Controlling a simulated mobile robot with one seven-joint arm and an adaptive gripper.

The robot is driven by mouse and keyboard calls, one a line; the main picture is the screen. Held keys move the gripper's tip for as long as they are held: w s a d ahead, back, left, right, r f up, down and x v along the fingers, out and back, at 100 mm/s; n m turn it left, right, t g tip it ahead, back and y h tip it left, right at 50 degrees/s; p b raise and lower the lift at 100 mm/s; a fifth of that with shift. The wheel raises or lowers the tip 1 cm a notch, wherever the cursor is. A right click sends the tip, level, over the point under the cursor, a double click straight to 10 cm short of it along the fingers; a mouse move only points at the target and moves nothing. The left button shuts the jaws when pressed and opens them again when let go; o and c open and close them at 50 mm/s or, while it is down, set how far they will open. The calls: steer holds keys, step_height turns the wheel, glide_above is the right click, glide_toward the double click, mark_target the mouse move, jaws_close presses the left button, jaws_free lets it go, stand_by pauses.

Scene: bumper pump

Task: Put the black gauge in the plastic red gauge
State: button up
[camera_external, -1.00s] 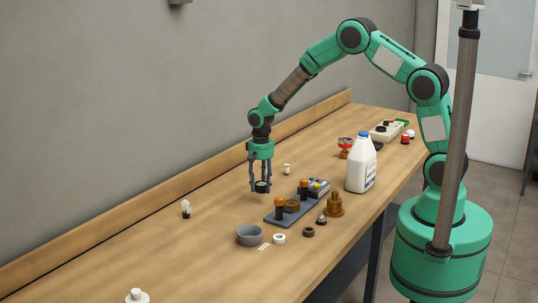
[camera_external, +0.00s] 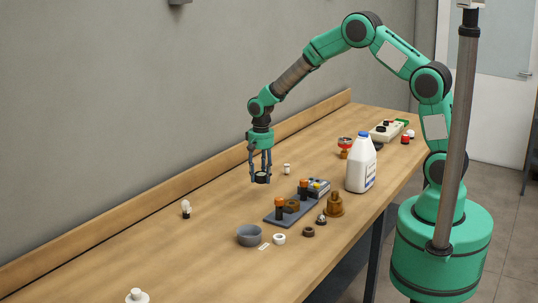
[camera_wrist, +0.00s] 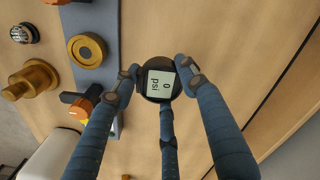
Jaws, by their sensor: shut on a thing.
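My gripper (camera_external: 260,172) is shut on the black gauge (camera_external: 263,179) above the left half of the table. In the wrist view the black gauge (camera_wrist: 159,80) is round, and its pale display reads 0 psi. The blue-grey fingers of my gripper (camera_wrist: 160,75) close around its rim. A red round-topped piece on a brass-coloured base (camera_external: 345,146) stands farther back on the table, left of the white jug. A smaller red item (camera_external: 405,139) is near the far end. I cannot tell which of these is the plastic red gauge.
A grey board (camera_external: 280,216) with orange-topped parts lies right of my gripper. A white jug (camera_external: 361,165) with a blue cap, a brass fitting (camera_external: 334,205) and a grey bowl (camera_external: 249,235) stand nearby. A small white item (camera_external: 286,169) is close behind the gripper. The left table is mostly clear.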

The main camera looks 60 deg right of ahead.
steer(key=shift+d, duration=0.15)
steer(key=s+d+r+m+p, duration=0.2)
steer(key=s+d+m+p, duration=0.1)
steer(key=d, duration=1)
steer(key=s+d+r+m+p, duration=0.1)
steer(key=s+d+m+p, duration=0.3)
steer(key=d, duration=1)
steer(key=s+d+r+m+p, duration=0.2)
steer(key=s+d+m+p, duration=0.1)
steer(key=d, duration=1)
steer(key=s+d+m+p, duration=0.3)
steer(key=s+d, duration=0.6)
steer(key=d, duration=0.3)
steer(key=shift+s+r+m, duration=0.2)
steer(key=shift+s+m, duration=0.1)
steer(key=shift+m, duration=0.1)
steer(key=shift+w+d, duration=0.1)
steer(key=p, duration=0.2)
glide_above(345, 139)
steer(key=shift+d+f, duration=0.2)
steer(key=shift+f, duration=0.55)
steer(key=shift+f+p, duration=0.65)
steer(key=shift+f, duration=1.1)
